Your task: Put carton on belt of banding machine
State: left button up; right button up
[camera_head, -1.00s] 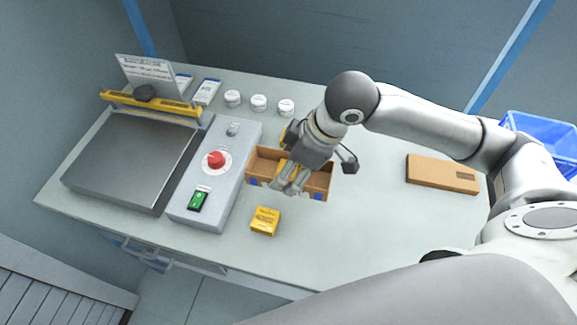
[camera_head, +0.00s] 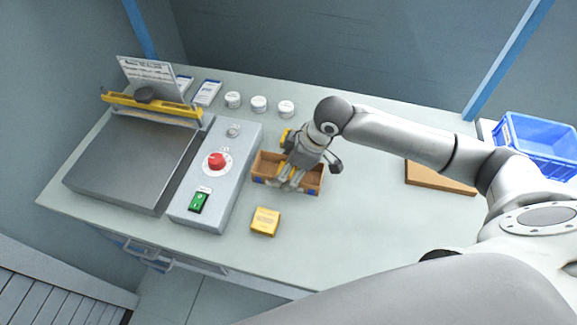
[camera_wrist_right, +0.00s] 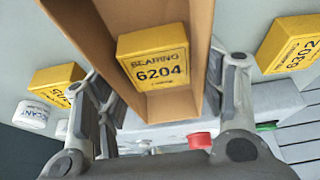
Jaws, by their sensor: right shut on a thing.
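My right gripper (camera_head: 290,180) is shut on an open brown carton (camera_head: 313,186), with a finger on each side of it in the right wrist view (camera_wrist_right: 162,90). The carton (camera_wrist_right: 198,25) holds a yellow box marked bearing 6204 (camera_wrist_right: 155,62). In the head view the carton is just right of a grey control box; I cannot tell if it touches the bench. At the left is a machine with a flat dark plate (camera_head: 135,160) and a yellow bar (camera_head: 150,105); no belt is clearly visible on it. My left gripper is not in view.
The control box (camera_head: 235,150) has a red knob (camera_head: 217,161) and green switch. Yellow boxes stand in front of the carton (camera_head: 265,222) and behind it (camera_head: 286,138). White jars (camera_head: 259,104) line the back. A flat brown box (camera_head: 435,178) and blue crate (camera_head: 540,140) are right.

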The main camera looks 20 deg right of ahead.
jog(key=o, duration=1)
jog(key=shift+f, duration=0.1)
